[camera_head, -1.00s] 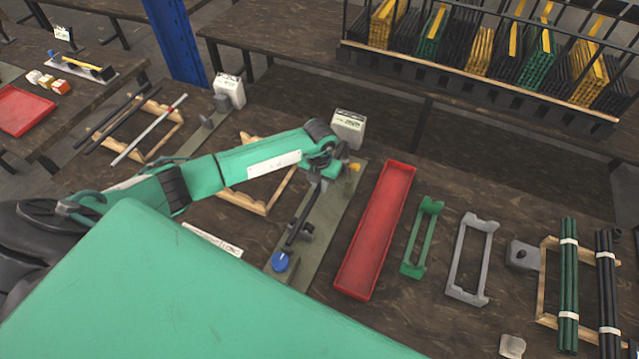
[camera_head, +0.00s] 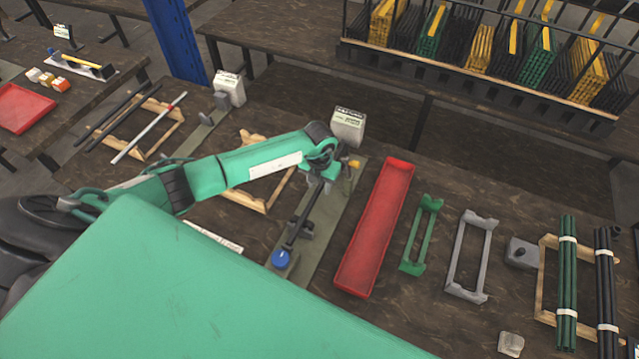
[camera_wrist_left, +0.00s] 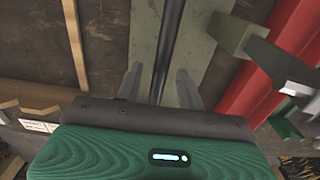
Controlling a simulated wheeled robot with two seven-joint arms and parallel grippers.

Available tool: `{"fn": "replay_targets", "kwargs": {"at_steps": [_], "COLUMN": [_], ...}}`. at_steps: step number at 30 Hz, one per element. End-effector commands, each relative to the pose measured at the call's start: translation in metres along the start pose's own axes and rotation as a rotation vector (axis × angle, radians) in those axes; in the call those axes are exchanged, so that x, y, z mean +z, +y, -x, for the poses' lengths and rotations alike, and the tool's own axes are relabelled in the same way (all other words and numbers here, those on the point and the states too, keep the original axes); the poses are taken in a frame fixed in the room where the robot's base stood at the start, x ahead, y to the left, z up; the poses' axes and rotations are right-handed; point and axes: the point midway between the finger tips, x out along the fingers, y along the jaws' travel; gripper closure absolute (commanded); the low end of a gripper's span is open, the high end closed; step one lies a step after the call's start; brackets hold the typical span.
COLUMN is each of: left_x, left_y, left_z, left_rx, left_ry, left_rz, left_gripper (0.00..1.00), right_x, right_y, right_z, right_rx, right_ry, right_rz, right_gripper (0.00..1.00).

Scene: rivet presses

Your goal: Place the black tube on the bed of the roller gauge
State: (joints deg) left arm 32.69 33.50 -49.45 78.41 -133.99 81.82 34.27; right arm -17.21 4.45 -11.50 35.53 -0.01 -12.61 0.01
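The roller gauge has a long grey-green bed (camera_head: 338,213) with a grey roller block, a blue knob (camera_head: 281,258), a yellow part (camera_head: 354,164) and a white display box (camera_head: 348,125). The black tube (camera_head: 306,212) lies lengthwise over the bed, near end at the roller block. Its far end is hidden under my left gripper (camera_head: 321,180). In the left wrist view, the tube (camera_wrist_left: 169,45) runs between the two fingers (camera_wrist_left: 159,86). They stand apart with gaps on both sides of it. Contact between tube and rollers is too small to make out. My right gripper does not show.
A red tray (camera_head: 375,230) lies right of the gauge, followed by a green cradle (camera_head: 421,236) and a grey cradle (camera_head: 471,257). Bundled tubes (camera_head: 567,280) lie at far right. A wooden rack (camera_head: 262,198) lies left of the gauge, partly behind my arm.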

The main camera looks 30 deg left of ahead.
Motion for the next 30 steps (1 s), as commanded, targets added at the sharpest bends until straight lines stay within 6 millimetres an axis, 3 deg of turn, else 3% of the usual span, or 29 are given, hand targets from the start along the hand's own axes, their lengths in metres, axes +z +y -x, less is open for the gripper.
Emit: {"fn": "replay_targets", "kwargs": {"at_steps": [5,12,18,30], "left_x": [0.001,0.001,0.001,0.0], "left_y": [0.0,0.0,0.0,0.0], "left_z": [0.022,0.075,0.108,0.121], "left_rx": [0.0,-0.001,0.0,0.0], "left_ry": [-0.005,-0.006,-0.003,0.0], "left_rz": [-0.002,-0.002,-0.001,0.0], "left_gripper": [0.61,0.61,0.61,0.61], "right_x": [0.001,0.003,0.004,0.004], "right_y": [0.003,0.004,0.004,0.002], "right_z": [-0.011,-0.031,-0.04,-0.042], "right_rx": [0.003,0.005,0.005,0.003], "right_ry": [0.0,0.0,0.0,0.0], "right_rz": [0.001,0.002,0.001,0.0], "right_gripper": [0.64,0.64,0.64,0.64]}}
